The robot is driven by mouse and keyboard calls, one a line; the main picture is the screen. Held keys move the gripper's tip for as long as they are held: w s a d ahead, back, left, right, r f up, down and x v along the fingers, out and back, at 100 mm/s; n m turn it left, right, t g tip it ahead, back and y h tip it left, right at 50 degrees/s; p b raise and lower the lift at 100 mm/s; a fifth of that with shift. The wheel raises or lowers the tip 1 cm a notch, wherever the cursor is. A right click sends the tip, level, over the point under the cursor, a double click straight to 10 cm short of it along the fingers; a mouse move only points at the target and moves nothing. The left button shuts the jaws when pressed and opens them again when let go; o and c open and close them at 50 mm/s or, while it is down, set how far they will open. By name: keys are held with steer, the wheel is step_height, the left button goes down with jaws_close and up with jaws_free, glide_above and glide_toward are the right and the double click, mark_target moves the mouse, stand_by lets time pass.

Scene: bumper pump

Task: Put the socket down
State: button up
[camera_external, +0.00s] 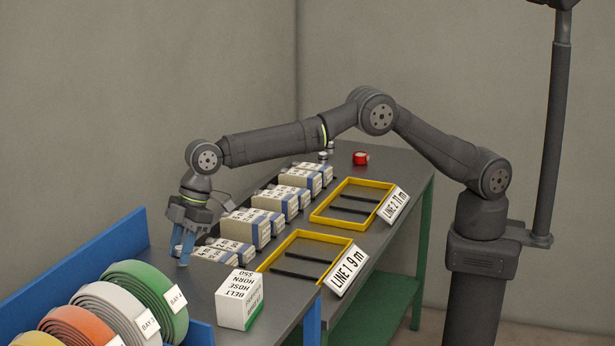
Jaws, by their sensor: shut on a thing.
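My gripper (184,258) is at the left end of the grey bench, pointing down, with its bluish fingers close to the bench top. It is shut on the socket, which is small and mostly hidden between the fingertips. I cannot tell whether the socket touches the bench. A white box with a green base (240,299) stands to the right of and nearer than my gripper. The closest row of small white and blue boxes (216,253) is just right of the fingers.
More box rows (246,228) run along the bench's back edge. Two yellow trays (349,238) hold black bars, beside signs LINE 1 (347,270) and LINE 2 (393,204). Coiled hoses (146,290) and a blue panel (90,262) flank the left. A red item (361,158) sits far back.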

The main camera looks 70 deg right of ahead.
steer(key=shift+f, duration=0.25)
steer(key=o, duration=1)
steer(key=shift+o, duration=0.2)
steer(key=v, duration=1.2)
